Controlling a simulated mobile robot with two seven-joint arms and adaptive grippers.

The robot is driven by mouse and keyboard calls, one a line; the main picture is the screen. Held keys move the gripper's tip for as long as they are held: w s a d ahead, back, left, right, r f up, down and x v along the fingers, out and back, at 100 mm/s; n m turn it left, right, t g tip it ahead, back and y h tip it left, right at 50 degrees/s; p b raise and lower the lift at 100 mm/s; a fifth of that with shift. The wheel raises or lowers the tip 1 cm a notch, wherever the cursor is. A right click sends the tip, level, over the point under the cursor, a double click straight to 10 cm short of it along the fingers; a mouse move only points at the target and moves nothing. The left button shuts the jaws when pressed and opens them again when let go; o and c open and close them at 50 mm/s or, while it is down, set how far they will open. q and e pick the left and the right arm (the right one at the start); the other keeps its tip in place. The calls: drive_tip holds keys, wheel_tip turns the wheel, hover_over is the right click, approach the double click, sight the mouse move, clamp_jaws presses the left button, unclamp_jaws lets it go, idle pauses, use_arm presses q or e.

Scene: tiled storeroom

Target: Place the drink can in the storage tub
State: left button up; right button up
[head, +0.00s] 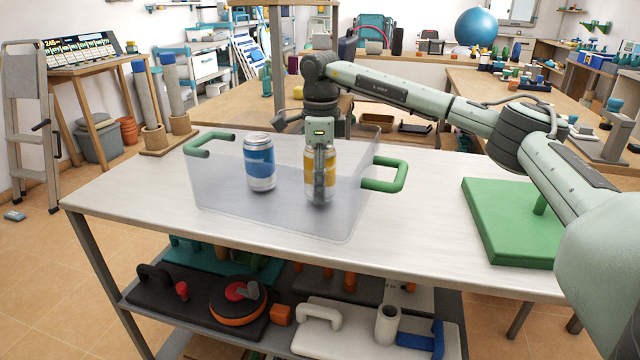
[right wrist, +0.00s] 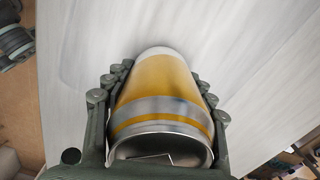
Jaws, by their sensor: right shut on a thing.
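My right gripper (head: 320,188) is shut on a yellow and silver drink can (head: 333,165). In the right wrist view the can (right wrist: 158,82) sits between the fingers, its open-tab top end facing the camera. The clear storage tub (head: 225,205) with green handles stands on the white table. A blue and white can (head: 260,162) stands upright, seen within the tub's outline. The held can also shows within that outline, upright; I cannot tell whether its base touches anything. My left gripper is out of view.
A green board (head: 510,225) with a post lies on the table (head: 430,240) at right. Table surface in front of the tub is clear. A lower shelf holds several tools and blocks. A stepladder (head: 28,120) stands at far left.

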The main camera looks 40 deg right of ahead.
drive_tip(key=shift+f, duration=0.2)
drive_tip(key=o, duration=1.5)
drive_tip(key=shift+c, duration=0.2)
wheel_tip(320, 180, up, 12)
drive_tip(key=shift+r, duration=0.1)
